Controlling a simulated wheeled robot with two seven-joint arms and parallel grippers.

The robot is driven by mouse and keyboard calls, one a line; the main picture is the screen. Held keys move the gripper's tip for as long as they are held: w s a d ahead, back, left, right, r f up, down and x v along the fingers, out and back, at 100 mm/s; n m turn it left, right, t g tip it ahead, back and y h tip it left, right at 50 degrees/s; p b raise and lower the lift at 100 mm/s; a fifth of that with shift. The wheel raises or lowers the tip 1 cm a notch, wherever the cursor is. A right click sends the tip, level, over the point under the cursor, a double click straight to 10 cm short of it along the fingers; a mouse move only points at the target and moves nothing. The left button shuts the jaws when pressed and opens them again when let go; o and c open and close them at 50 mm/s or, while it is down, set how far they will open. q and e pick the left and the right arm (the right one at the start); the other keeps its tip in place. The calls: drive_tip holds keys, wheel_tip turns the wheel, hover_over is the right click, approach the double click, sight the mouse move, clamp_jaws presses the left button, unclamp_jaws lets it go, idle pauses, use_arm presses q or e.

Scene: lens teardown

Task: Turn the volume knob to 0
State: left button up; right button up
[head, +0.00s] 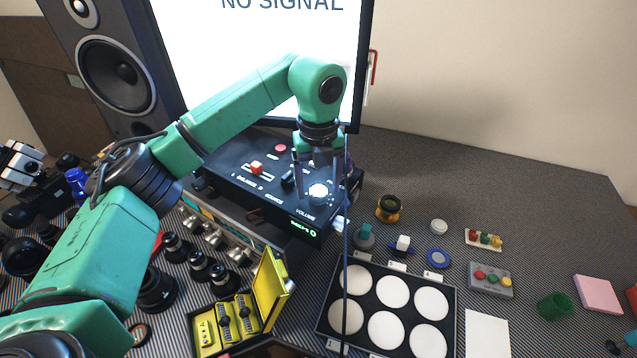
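The black control box (225,178) stands below the monitor, with a white round volume knob (318,193) at its right end, beside the printed word VOLUME. A small display (303,229) on its front edge shows green text that seems to end in 0; the rest is too small to read. My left gripper (316,181) points down over the knob. Its dark fingers look spread apart, close above or beside the knob; I cannot tell whether they touch it. The knob's pointer mark is not readable. My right gripper is not in view.
A red slider cap (257,168) and a red button (280,148) are on the box. A monitor (270,60) stands behind, a speaker (105,70) at left. In front are a yellow case (270,290) and a tray of white discs (340,300). The table's back right is clear.

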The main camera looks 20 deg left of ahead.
sight(319, 190)
use_arm(q)
drive_tip(key=shift+r, duration=0.1)
drive_tip(key=shift+r, duration=0.35)
wheel_tip(319, 190, up, 4)
drive_tip(key=shift+f+b, duration=0.2)
drive_tip(key=shift+b, duration=0.25)
wheel_tip(319, 190, up, 10)
drive_tip(key=p, duration=0.2)
